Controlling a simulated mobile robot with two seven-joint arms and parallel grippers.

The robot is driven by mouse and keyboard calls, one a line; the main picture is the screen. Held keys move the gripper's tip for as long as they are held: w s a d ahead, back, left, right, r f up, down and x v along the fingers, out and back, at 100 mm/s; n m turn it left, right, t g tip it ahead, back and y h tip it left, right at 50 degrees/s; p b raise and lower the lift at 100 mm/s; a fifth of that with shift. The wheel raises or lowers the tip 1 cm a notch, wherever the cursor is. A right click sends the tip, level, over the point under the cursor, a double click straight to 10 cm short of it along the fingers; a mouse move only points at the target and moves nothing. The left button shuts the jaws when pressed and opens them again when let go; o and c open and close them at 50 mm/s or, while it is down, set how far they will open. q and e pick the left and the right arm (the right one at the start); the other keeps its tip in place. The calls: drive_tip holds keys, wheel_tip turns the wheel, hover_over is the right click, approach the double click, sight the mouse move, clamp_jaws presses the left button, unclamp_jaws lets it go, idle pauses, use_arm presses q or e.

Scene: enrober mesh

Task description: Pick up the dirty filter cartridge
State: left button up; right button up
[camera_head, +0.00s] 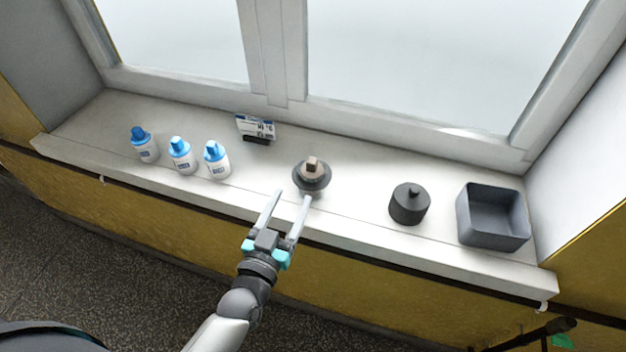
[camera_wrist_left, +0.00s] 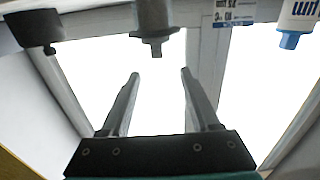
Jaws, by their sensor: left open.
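The filter cartridge (camera_head: 312,164), with a brownish block-like top and a dark round collar, stands upright on the window sill near its middle. I take it to be the dirty one. In the left wrist view the cartridge (camera_wrist_left: 154,18) is at the top centre, beyond the fingertips, its narrow end pointing down in the picture. My left gripper (camera_head: 287,196) is open and empty, just in front of the cartridge at the sill's front edge. Its fingers (camera_wrist_left: 158,76) are spread wide in the wrist view, with nothing between them. My right gripper is not clearly in view.
On the white sill (camera_head: 350,222), a black knobbed cylinder (camera_head: 409,205) and a grey open bin (camera_head: 465,218) stand to the right. Three blue-capped bottles (camera_head: 183,158) stand left, and a small label card (camera_head: 256,126) stands behind. The window (camera_head: 400,128) backs the sill.

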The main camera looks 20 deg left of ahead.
sight(310, 167)
use_arm(q)
drive_tip(key=w, duration=0.6)
drive_tip(key=shift+w+d, duration=0.2)
drive_tip(key=shift+w, duration=0.2)
drive_tip(key=shift+w+d+f+b, duration=0.2)
drive_tip(key=shift+w+b, duration=0.15)
drive_tip(key=shift+w, duration=0.95)
drive_tip(key=shift+w+d+f+b, duration=0.15)
drive_tip(key=shift+w+b, duration=0.15)
drive_tip(key=shift+w, duration=1)
drive_tip(key=shift+r, duration=0.1)
clamp_jaws()
